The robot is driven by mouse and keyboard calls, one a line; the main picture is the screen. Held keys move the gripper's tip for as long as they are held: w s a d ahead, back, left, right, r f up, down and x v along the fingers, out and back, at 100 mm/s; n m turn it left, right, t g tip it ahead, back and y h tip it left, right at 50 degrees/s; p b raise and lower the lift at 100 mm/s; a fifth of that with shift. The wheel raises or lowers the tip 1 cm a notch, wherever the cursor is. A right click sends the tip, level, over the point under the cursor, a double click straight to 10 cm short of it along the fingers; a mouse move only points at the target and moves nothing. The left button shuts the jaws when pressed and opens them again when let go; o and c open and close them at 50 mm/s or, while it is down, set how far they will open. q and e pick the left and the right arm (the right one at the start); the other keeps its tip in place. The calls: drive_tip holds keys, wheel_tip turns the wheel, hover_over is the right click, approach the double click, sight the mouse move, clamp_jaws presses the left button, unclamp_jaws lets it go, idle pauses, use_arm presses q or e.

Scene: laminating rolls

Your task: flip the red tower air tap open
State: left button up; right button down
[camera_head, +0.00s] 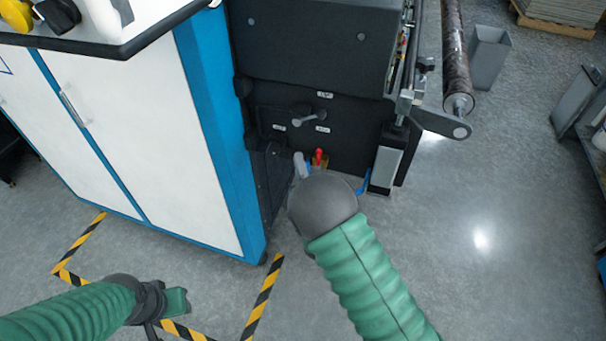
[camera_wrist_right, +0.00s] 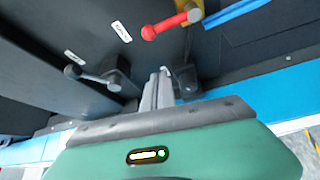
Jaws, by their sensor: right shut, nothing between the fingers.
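The red tower air tap (camera_head: 319,157) shows low on the dark machine in the head view, just beyond my right wrist. In the right wrist view its red lever (camera_wrist_right: 168,26) sticks out at the top, with a grey rounded end at its right. My right gripper (camera_wrist_right: 160,88) is shut and empty, apart from the red lever and below it in that picture. In the head view its grey fingers (camera_head: 299,164) show left of the tap, partly hidden by my dark wrist. My left gripper (camera_head: 172,303) is low at the left over the floor, far from the tap; its jaws are unclear.
A grey-handled lever (camera_wrist_right: 95,77) sits left of the red one, and a blue bar (camera_wrist_right: 236,12) lies to its right. A white and blue cabinet (camera_head: 130,130) stands left of the machine (camera_head: 315,55). Open floor (camera_head: 500,200) lies to the right.

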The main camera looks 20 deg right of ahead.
sight(319, 159)
drive_tip(key=d, duration=0.1)
drive_tip(key=w+d, duration=0.1)
drive_tip(key=d, duration=0.2)
drive_tip(key=shift+w+d+f, duration=0.1)
drive_tip(key=shift+w+f, duration=0.2)
drive_tip(key=shift+w, duration=0.1)
